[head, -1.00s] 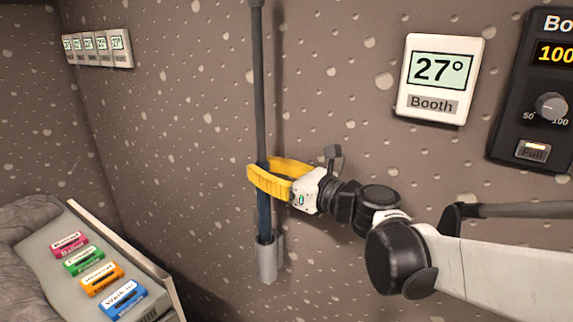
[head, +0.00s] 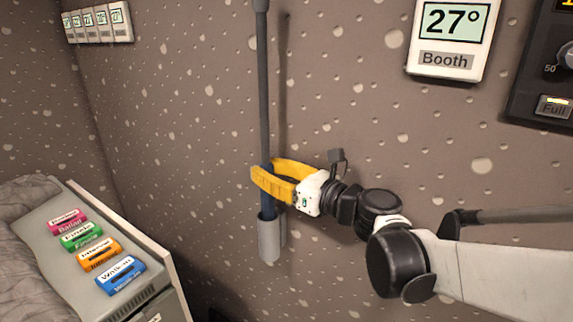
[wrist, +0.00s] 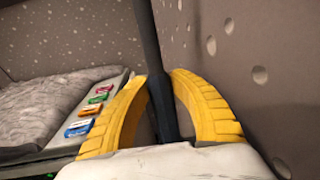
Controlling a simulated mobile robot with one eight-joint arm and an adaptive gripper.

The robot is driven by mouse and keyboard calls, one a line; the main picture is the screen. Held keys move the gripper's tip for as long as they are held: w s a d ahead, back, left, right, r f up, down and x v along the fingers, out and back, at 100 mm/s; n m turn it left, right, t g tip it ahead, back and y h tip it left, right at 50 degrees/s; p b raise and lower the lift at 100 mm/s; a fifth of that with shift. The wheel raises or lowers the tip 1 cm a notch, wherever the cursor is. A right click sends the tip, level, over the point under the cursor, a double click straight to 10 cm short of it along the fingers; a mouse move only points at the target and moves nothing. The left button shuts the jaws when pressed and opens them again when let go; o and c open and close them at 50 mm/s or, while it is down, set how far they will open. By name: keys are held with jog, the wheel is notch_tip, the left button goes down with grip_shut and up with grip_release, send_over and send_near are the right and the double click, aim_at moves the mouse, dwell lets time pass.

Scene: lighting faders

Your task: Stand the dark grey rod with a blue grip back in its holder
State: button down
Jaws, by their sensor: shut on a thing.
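The dark grey rod (head: 263,95) stands about upright along the wall, with its blue grip (head: 268,209) at the lower part. It also shows between the yellow fingers in the wrist view (wrist: 149,45). My gripper (head: 268,178) is shut on the rod around the grip. The light grey holder (head: 269,242) is a short cup on the wall. The grip's lower end goes in at the holder's mouth in the head view; how deep it sits is hidden by the cup wall. The fingers are a little above the holder.
A panel with several coloured labelled cassettes (head: 121,275) lies at the lower left, beside a grey cushion-like surface (head: 30,260). A Booth display (head: 450,38) and a black control box (head: 545,70) are on the wall at right. The wall around the rod is clear.

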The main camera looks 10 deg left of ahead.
jog(key=c, duration=1.1)
grip_release()
jog(key=v, duration=1.2)
